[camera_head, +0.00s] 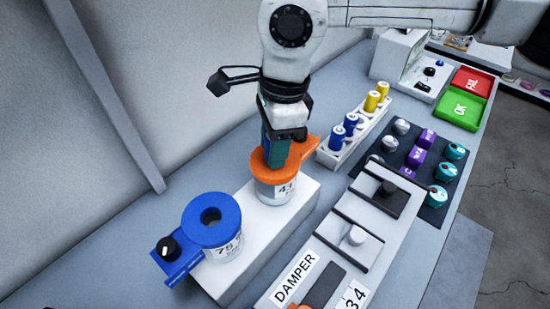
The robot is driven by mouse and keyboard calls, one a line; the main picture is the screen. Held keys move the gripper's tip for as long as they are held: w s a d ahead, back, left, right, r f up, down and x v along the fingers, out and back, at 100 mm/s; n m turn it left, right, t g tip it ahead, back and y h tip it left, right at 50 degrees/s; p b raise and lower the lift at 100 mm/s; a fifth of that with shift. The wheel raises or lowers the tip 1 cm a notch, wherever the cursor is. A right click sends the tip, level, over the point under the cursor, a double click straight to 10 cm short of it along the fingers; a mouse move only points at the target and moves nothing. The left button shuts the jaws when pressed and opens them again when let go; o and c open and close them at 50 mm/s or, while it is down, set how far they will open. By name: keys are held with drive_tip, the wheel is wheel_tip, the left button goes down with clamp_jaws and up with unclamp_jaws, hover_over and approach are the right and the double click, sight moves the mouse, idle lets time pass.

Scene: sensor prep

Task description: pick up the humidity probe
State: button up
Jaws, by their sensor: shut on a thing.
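My gripper (275,158) points down over the orange-lidded jar (272,191), its dark teal fingers at the middle of the lid. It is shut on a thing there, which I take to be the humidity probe. The fingers hide it, so I cannot tell how deep it sits in the lid. The jar stands upright on a white block (296,210) and bears a partly covered number label. Beside it, nearer the camera, stands a blue-lidded jar (212,222) marked 75, with an open hole in its lid.
A black knob-like plug (168,248) sits on the blue lid's side tab. A white rack (334,151) of blue and yellow vials, a dark mat (432,214) with knobs, a grey DAMPER panel (340,262), and green (461,110) and red (471,82) trays lie to the right.

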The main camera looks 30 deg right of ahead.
drive_tip(key=shift+c, duration=1)
wheel_tip(320, 180, up, 10)
drive_tip(key=shift+r+b, duration=0.1)
drive_tip(key=shift+b, duration=0.55)
